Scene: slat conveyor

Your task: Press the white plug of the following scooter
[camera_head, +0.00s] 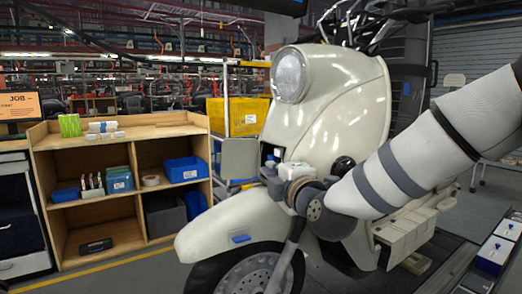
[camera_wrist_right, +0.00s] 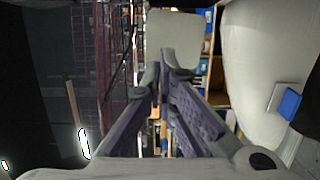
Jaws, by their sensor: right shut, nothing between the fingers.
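The cream scooter (camera_head: 330,105) stands front wheel forward, with its round headlight (camera_head: 289,76) at the top. A small pale flap (camera_head: 240,158) stands out beside an opening in its front; it also shows in the right wrist view (camera_wrist_right: 176,38). Small white parts (camera_head: 294,171) sit at this opening; I cannot tell which is the plug. My right gripper (camera_head: 272,181) is at the opening, just below these parts, partly hidden by its wrist. In the right wrist view its fingertips (camera_wrist_right: 163,76) are together and empty, in front of the flap. I cannot tell whether they touch anything.
A wooden shelf (camera_head: 90,143) with blue bins (camera_head: 185,169) stands at the left. A yellow crate (camera_head: 247,117) is behind the scooter. The front fender (camera_head: 215,232) with a blue piece (camera_head: 240,238) lies below my gripper. Trays (camera_head: 495,251) stand at the lower right.

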